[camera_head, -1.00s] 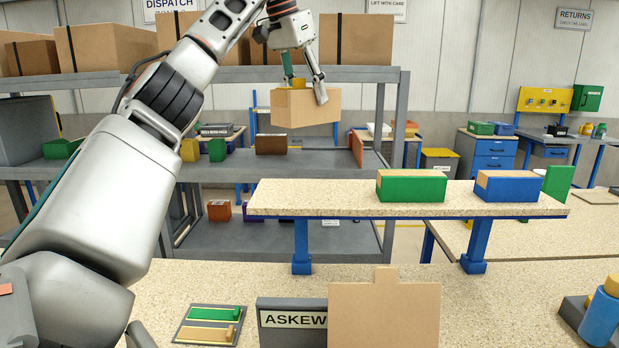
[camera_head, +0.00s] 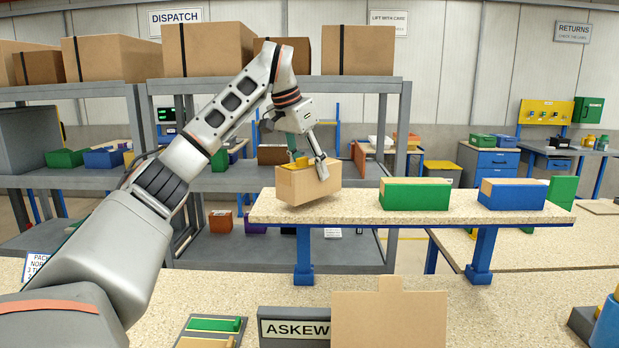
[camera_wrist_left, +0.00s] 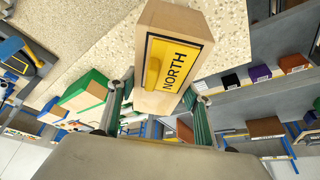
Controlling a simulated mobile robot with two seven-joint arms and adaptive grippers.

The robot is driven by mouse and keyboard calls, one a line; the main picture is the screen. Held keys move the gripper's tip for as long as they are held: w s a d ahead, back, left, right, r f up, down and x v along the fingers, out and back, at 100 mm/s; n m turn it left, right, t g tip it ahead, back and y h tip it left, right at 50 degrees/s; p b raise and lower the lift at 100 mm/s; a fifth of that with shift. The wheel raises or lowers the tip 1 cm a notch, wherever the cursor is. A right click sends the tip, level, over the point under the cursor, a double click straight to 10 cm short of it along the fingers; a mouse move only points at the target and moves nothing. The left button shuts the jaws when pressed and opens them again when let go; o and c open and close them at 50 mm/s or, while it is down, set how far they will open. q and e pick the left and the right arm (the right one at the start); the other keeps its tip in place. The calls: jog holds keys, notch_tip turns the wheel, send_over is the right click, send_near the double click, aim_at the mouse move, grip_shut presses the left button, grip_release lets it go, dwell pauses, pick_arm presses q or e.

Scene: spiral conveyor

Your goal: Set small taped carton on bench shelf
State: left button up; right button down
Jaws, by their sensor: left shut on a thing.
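The small carton (camera_head: 307,186) is plain light brown with a yellow patch on top. In the left wrist view the carton (camera_wrist_left: 198,60) shows a yellow label reading NORTH. My left gripper (camera_head: 309,166) is shut on it from above, with a finger on each side in the left wrist view (camera_wrist_left: 158,108). The carton looks upright at the left end of the speckled bench shelf (camera_head: 357,207). I cannot tell whether its underside touches the shelf. My right gripper is not in view.
A green-sided box (camera_head: 414,197) and a blue-sided box (camera_head: 512,197) stand on the shelf, right of the carton. Bare shelf lies between carton and green box. An ASKEW sign (camera_head: 294,328) and a cardboard panel (camera_head: 389,322) stand on the bench below. A grey rack (camera_head: 275,86) is behind.

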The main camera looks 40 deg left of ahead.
pick_arm(q)
jog(key=shift+a+f, duration=0.1)
jog(key=shift+f, duration=0.95)
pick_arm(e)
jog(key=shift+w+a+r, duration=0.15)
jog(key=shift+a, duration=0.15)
pick_arm(q)
jog(key=o, duration=1.4)
jog(key=shift+f, duration=0.15)
jog(key=shift+o, duration=0.2)
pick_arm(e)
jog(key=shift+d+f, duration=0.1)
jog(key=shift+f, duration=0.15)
